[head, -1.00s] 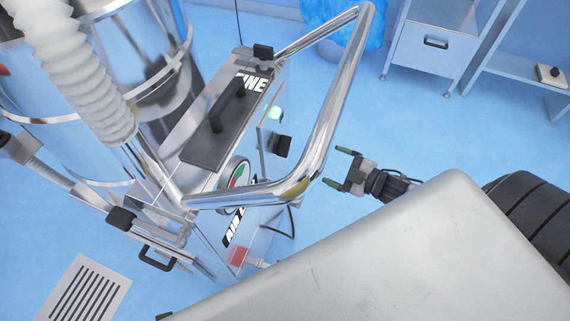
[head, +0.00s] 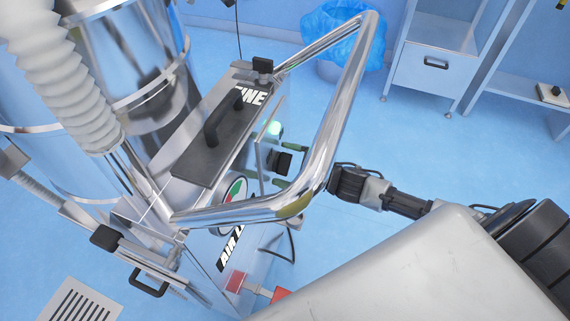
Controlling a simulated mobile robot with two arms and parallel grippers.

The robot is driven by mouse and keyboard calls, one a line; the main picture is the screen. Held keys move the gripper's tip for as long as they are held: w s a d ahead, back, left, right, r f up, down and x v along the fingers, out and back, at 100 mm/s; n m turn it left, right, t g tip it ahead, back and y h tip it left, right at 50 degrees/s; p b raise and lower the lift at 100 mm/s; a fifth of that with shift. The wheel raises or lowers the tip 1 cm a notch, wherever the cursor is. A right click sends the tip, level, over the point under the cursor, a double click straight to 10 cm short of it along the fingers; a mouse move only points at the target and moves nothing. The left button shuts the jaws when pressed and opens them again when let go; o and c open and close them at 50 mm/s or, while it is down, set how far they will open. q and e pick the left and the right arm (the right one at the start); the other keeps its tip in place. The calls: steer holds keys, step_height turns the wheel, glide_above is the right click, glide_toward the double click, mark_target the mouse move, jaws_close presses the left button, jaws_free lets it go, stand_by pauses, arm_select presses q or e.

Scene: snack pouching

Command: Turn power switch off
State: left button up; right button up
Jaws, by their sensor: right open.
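The power switch (head: 284,163) is a black knob-like block on the side panel of the metal machine, just below a lit green lamp (head: 274,130). My right gripper (head: 275,166) reaches in from the right, passing behind the chrome handle bar. Its green-tipped fingers are open, one above and one below the switch. I cannot tell whether they touch it. The bar hides part of the fingers and palm. The switch's exact setting is too small to read. My left gripper is not in view.
The bent chrome handle bar (head: 335,110) crosses in front of my right gripper. A black lid handle (head: 222,118) sits on the machine top, and a white hose (head: 65,75) is at left. A blue-lined bin (head: 340,35) and cabinet (head: 437,65) stand behind. Blue floor is open at right.

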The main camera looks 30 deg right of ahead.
steer(key=shift+w+a, duration=0.1)
steer(key=shift+a, duration=0.05)
steer(key=shift+c, duration=0.4)
steer(key=c, duration=0.8)
steer(key=shift+c, duration=0.2)
